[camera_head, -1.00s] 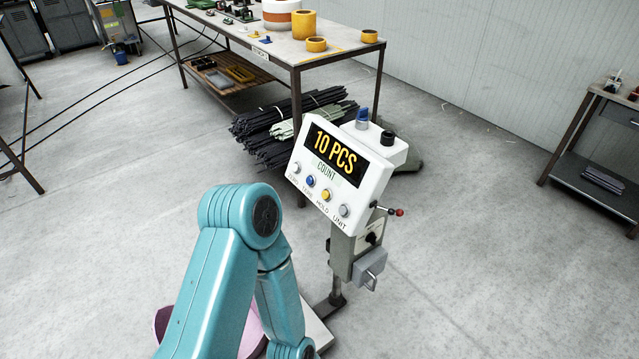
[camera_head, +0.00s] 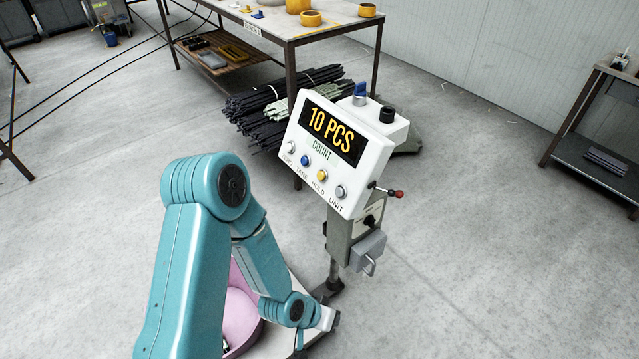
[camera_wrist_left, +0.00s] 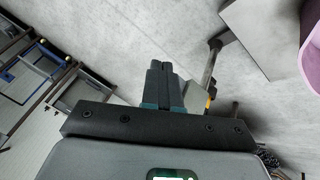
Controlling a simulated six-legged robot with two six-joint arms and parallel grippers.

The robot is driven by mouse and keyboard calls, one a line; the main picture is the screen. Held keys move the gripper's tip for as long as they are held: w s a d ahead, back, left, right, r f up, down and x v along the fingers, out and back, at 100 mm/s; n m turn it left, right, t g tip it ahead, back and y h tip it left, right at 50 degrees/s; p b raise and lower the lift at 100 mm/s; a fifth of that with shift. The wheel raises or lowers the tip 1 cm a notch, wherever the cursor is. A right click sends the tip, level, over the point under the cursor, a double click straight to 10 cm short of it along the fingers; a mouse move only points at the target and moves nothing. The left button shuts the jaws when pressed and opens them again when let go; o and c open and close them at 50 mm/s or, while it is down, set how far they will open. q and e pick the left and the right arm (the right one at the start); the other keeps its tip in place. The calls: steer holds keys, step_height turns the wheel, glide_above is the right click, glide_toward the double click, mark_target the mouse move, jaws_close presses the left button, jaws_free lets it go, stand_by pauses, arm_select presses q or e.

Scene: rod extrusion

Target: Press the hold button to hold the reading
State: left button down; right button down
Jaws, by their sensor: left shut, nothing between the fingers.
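The white indicator head (camera_head: 353,180) stands tilted on a post, its display (camera_head: 331,131) reading "10 PCS" with "COUNT" below. The yellow hold button (camera_head: 322,175) is third in the button row, between the blue tare button (camera_head: 305,160) and the grey unit button (camera_head: 341,191). My left gripper (camera_wrist_left: 160,67) is shut and empty in the left wrist view, with bare floor beyond its fingertips. In the head view my left wrist is low, below the indicator head and apart from the buttons. My right gripper is not in view.
A workbench (camera_head: 280,26) with yellow rolls stands behind the indicator. Dark rod bundles (camera_head: 262,115) lie beneath its near end. A side table (camera_head: 590,155) stands at right. A pink round object (camera_head: 240,310) is below my left arm.

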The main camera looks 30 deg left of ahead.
arm_select(q)
steer(key=w+a+r+m+t+b, duration=0.1)
steer(key=w+a+r+t+b, duration=0.1)
steer(key=w+a+t+b, duration=0.3)
steer(key=w+a+r+m+t, duration=0.1)
steer(key=w+a+r, duration=0.1)
steer(key=w+a, duration=0.35)
steer(key=m+t+b, duration=0.5)
steer(key=t+b, duration=0.3)
glide_toward(321, 176)
steer(key=w+f, duration=0.1)
steer(key=s+a+r+m+t+h+b, duration=0.2)
steer(key=a+r+m+h+b, duration=0.1)
steer(key=r+m, duration=0.2)
steer(key=shift+s+r+m, duration=0.3)
steer(key=shift+s+r, duration=0.1)
steer(key=shift+r, duration=0.5)
steer(key=shift+a, duration=0.1)
steer(key=w+d+f+b, duration=0.1)
steer(key=w+d+f, duration=0.2)
steer(key=w, duration=0.4)
steer(key=shift+w+f+b, duration=0.2)
steer(key=shift+f+b, duration=0.1)
steer(key=shift+f, duration=0.15)
